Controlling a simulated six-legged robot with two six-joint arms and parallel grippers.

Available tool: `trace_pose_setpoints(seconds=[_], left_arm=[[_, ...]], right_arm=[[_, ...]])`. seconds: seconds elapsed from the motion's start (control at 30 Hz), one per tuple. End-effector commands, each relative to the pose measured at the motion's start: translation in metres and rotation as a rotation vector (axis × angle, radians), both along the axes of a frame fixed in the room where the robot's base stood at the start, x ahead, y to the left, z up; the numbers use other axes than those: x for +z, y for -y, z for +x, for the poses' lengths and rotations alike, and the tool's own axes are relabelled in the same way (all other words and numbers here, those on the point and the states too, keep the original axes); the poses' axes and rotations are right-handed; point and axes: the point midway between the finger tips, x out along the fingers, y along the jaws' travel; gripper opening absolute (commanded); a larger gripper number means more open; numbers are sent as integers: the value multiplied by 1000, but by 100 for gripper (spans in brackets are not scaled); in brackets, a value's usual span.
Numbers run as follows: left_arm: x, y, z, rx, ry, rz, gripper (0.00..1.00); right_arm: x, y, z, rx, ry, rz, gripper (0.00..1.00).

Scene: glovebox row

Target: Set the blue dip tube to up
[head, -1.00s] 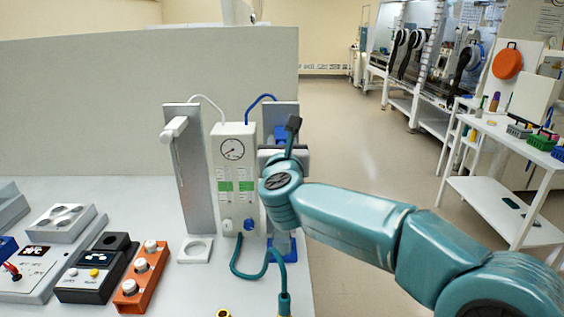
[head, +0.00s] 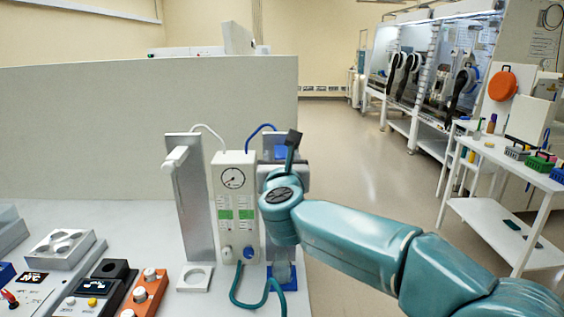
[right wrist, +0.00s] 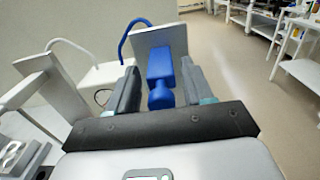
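The blue dip tube's blue block (right wrist: 160,65) sits near the top of an upright metal plate (right wrist: 160,38) in the right wrist view. A blue knob-like end below it points toward me. In the head view only a bit of blue (head: 280,152) shows above my right gripper (head: 286,172), which hides most of the tube. My right gripper also shows in the right wrist view (right wrist: 160,88). Its fingers stand on either side of the blue part, with narrow gaps visible. A clear vessel (head: 282,272) stands below on a blue base (head: 291,284). My left gripper is not in view.
A white flow-meter box (head: 234,205) with a gauge stands left of the tube, joined by a blue hose. Further left are another metal stand (head: 190,205) and an orange control box (head: 147,293). A grey partition (head: 120,110) rises behind. Open floor lies right.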

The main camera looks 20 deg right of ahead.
Motion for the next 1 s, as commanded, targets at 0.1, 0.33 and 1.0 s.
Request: trace_pose_setpoints(seconds=[0.1, 0.33, 1.0], left_arm=[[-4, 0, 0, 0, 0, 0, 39], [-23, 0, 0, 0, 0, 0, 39], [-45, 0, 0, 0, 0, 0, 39]], right_arm=[[-1, -2, -6, 0, 0, 1, 51], [-4, -16, -52, 4, 2, 1, 51], [0, -46, -157, 1, 1, 0, 51]])
